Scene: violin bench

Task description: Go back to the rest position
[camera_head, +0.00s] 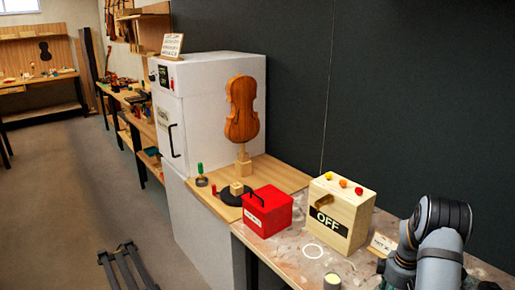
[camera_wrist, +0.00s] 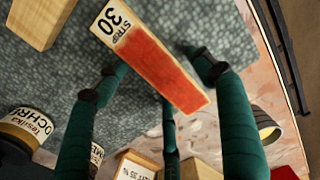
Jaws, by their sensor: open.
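My gripper (camera_wrist: 155,68) shows in the wrist view with dark green fingers spread open. A wooden strip with an orange-red face and the label "30 STRIP" (camera_wrist: 160,62) lies between and beyond the fingers, over a grey speckled mat (camera_wrist: 235,25). I cannot tell whether any finger touches the strip. In the head view only part of my arm shows at the lower right, and the gripper is out of the picture.
A pale wood block (camera_wrist: 40,18), a jar labelled "OCHR" (camera_wrist: 28,128) and a dark cup (camera_wrist: 268,126) surround the gripper. On the bench stand a red box (camera_head: 267,211), an "OFF" box (camera_head: 345,195) and a violin body (camera_head: 241,108). A white cabinet (camera_head: 215,95) stands behind.

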